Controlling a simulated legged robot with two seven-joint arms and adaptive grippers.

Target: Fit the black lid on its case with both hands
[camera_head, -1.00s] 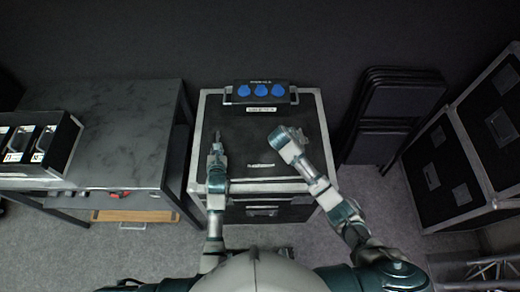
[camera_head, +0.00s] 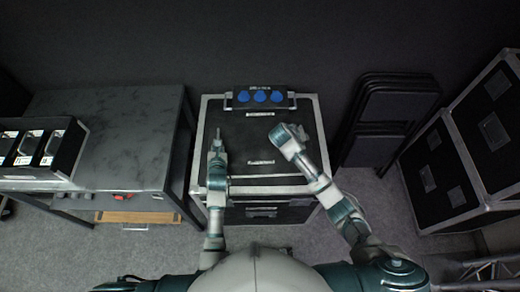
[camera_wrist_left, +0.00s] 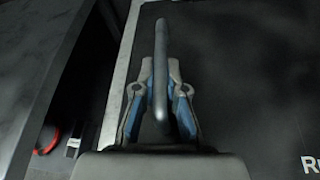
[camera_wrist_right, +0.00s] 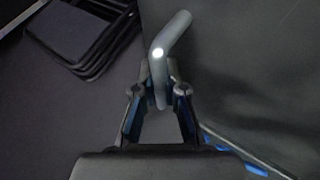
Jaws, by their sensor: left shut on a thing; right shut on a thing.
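The black case (camera_head: 265,212) with silver edges stands in the middle of the head view. The black lid (camera_head: 240,150) shows as a dark flat panel with pale print over the case; I cannot tell whether it is seated or has a gap under it. My left gripper (camera_head: 214,130) is over its left part, shut on a grey bar-like handle (camera_wrist_left: 161,65) in the left wrist view. My right gripper (camera_head: 281,134) is over its right part, shut on a bent grey handle (camera_wrist_right: 168,48) in the right wrist view. Where the handles join is unclear.
A box with three blue sockets (camera_head: 260,96) sits at the back of the case. A dark table (camera_head: 110,125) with a black rack (camera_head: 65,150) is at left. Folded black chairs (camera_head: 385,120) and another flight case (camera_head: 440,170) stand at right.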

